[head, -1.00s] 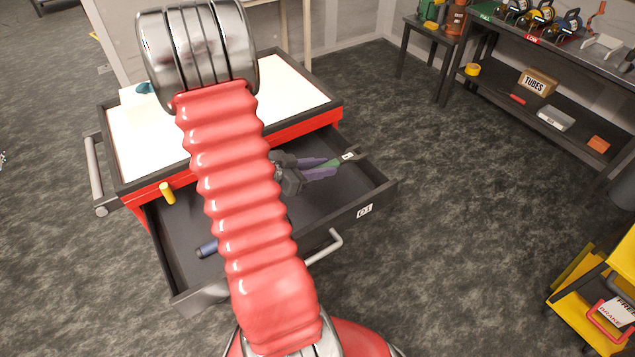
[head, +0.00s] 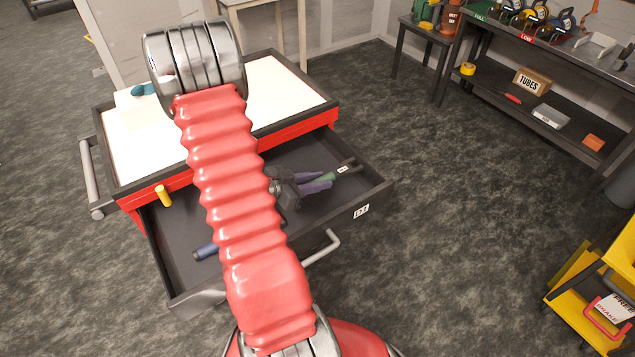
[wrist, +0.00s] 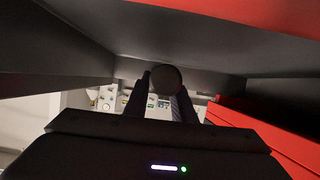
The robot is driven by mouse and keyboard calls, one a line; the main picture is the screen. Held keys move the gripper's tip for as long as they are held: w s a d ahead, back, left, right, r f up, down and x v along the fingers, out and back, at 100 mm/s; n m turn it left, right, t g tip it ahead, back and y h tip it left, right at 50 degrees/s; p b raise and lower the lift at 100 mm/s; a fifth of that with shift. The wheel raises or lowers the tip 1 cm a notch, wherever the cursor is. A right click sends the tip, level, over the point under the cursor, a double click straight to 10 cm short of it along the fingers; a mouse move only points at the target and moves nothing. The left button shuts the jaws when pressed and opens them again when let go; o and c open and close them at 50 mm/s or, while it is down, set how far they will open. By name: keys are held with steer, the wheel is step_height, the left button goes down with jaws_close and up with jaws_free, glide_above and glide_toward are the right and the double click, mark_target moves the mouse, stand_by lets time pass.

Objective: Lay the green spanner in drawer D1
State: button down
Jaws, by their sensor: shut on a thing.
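In the wrist view my gripper (wrist: 160,103) is between dark drawer walls, with a round dark end, perhaps the spanner's, between the fingers.
A blue-handled thing (head: 206,251) lies at the drawer's front left. A yellow cylinder (head: 163,196) is near its back left. The drawer floor (head: 330,205) right of my arm looks clear.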

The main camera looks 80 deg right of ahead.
steer(key=shift+f, duration=0.65)
steer(key=c, duration=1.5)
jaws_free()
steer(key=shift+r, duration=0.1)
steer(key=shift+r, duration=0.5)
steer(key=v, duration=1.2)
steer(key=shift+r, duration=0.1)
